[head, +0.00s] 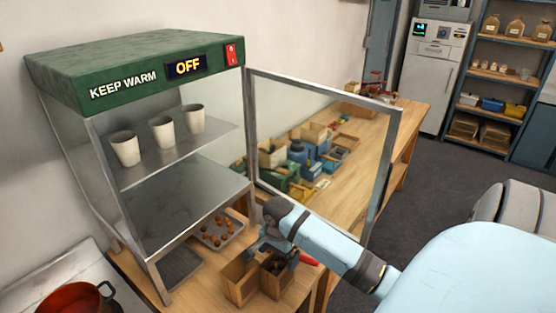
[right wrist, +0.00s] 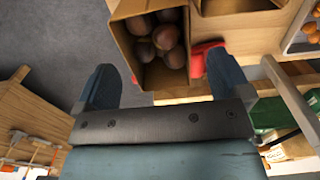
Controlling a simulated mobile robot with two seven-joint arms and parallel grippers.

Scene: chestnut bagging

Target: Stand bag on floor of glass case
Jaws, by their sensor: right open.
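The glass case (head: 95,190) has a green top marked KEEP WARM, and its display reads OFF. Its glass door (head: 385,165) stands open to the right. Its lower floor (head: 185,208) looks bare. An open brown bag (head: 275,282) of chestnuts stands on the wooden counter before the case; in the right wrist view the bag (right wrist: 128,55) shows several chestnuts inside. My right gripper (head: 274,246) is over this bag; in the right wrist view its open fingers (right wrist: 160,65) are on either side of the bag's near part. Contact is unclear. My left gripper is out of view.
A tray of chestnuts (head: 232,222) lies behind. White cups (head: 163,132) stand on the case's upper shelf. A red object (right wrist: 205,57) is beside the bag. A red pan (head: 75,298) is at lower left.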

